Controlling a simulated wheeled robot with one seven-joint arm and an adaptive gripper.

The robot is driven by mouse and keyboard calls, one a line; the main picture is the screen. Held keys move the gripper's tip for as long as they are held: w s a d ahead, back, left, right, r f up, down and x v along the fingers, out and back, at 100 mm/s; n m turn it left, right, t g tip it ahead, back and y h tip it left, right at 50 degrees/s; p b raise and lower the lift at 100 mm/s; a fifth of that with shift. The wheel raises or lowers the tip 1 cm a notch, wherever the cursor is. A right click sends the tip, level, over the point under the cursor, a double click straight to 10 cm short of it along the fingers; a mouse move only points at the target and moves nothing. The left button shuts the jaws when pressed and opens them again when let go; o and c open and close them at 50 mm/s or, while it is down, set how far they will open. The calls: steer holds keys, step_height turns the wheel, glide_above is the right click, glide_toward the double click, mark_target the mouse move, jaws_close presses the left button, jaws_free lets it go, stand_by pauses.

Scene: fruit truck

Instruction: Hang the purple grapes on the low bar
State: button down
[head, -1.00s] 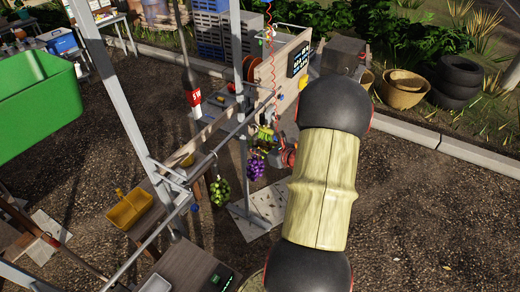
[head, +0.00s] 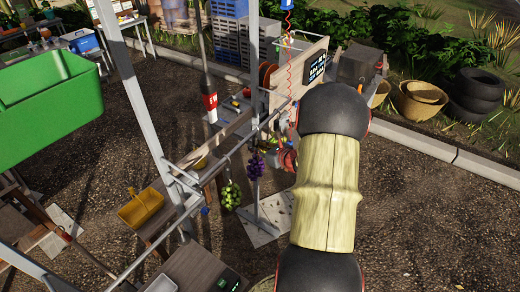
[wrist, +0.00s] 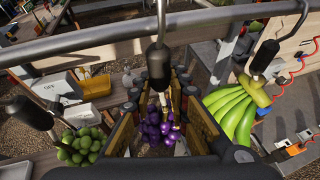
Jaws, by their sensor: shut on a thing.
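The purple grapes (wrist: 160,125) are between the fingers of my gripper (wrist: 160,98) in the wrist view. A black-gripped metal hook (wrist: 158,66) rises from them, and its wire crosses in front of the low bar (wrist: 90,47). I cannot tell whether the hook rests on the bar. In the head view the purple grapes (head: 256,164) are close to the bar (head: 150,243), beyond the green grapes (head: 231,195). My gripper is mostly hidden there by my arm.
Green grapes (wrist: 80,146) hang at the left and bananas (wrist: 235,112) at the right, each below a black-gripped hook. Metal posts (head: 135,90) stand along the stall. A yellow tray (head: 140,207) sits on a bench, and a green bin (head: 50,90) is at left.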

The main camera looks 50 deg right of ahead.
steer(key=shift+w+r, duration=0.1)
steer(key=shift+w, duration=0.25)
steer(key=shift+w+f+b, duration=0.1)
steer(key=shift+f+b, duration=1.15)
steer(key=shift+f, duration=0.05)
steer(key=c, duration=1.6)
jaws_free()
steer(key=shift+f, duration=0.1)
steer(key=v, duration=1.2)
